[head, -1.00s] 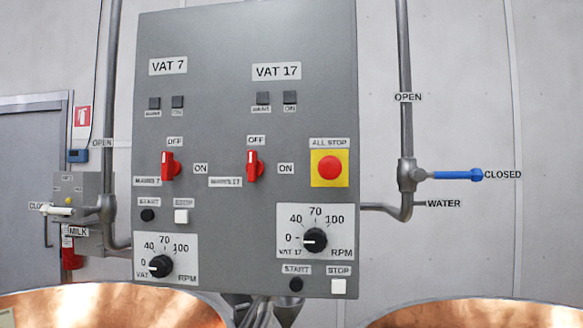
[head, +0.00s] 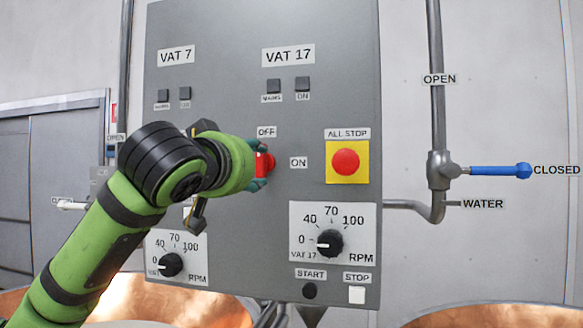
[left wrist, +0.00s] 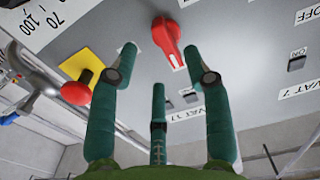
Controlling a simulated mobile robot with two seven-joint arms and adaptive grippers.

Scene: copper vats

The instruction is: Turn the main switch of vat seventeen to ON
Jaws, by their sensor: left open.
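The red main switch of vat 17 (head: 266,164) is on the grey panel, below its OFF label (head: 267,132) and left of its ON label (head: 299,163). In the left wrist view the switch (left wrist: 167,38) points towards the VAT 17 sign (left wrist: 187,115), its OFF side. My left gripper (head: 257,167) is at the switch, partly hidden by its own wrist. In the left wrist view its teal fingers (left wrist: 159,54) are spread, with the switch ahead between the two upper tips; I cannot tell whether they touch it. My right gripper is not in view.
The ALL STOP button (head: 345,162) sits close right of the switch. Below are the vat 17 RPM dial (head: 330,243), START (head: 309,291) and STOP (head: 357,295) buttons. My left arm covers the vat 7 switch. A blue-handled water valve (head: 500,171) is at right, copper vats (head: 490,315) below.

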